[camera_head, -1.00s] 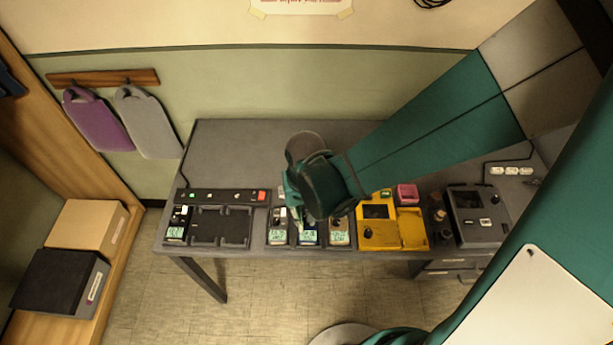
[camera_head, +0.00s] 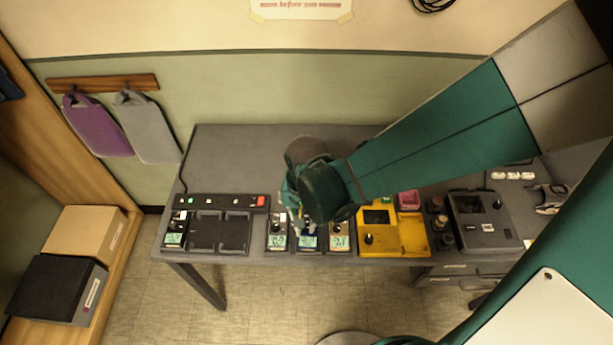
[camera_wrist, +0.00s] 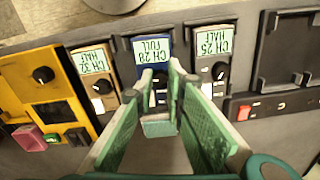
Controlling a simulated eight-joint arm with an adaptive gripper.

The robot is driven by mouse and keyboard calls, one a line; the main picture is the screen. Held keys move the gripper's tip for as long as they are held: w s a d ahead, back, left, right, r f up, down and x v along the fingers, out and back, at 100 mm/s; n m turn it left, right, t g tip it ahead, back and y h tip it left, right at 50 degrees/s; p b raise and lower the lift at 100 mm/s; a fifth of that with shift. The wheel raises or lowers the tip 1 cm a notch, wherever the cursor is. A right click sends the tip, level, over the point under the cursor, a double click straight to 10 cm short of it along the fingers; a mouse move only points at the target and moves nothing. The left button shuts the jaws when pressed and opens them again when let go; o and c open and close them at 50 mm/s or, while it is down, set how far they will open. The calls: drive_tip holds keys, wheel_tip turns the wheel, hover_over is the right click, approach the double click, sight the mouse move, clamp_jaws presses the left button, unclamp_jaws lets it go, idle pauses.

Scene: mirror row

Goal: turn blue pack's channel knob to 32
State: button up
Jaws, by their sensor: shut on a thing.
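The blue pack (camera_head: 308,242) stands in the middle of a row of three packs on the table, below my gripper. In the head view my gripper covers the upper part of the blue pack.
An orange pack (camera_wrist: 94,70) reading CH 32 HALF and a grey pack (camera_wrist: 213,52) reading CH 25 HALF flank the blue pack closely. A yellow device (camera_head: 392,236) stands right of the row, a dark charger (camera_head: 219,232) left. The table behind them is largely clear.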

sight(306, 227)
drive_tip(key=shift+m+b, duration=0.3)
drive_tip(key=shift+m, duration=1.2)
drive_tip(key=o, duration=0.9)
drive_tip(key=shift+r, duration=0.15)
drive_tip(key=shift+r, duration=5.85)
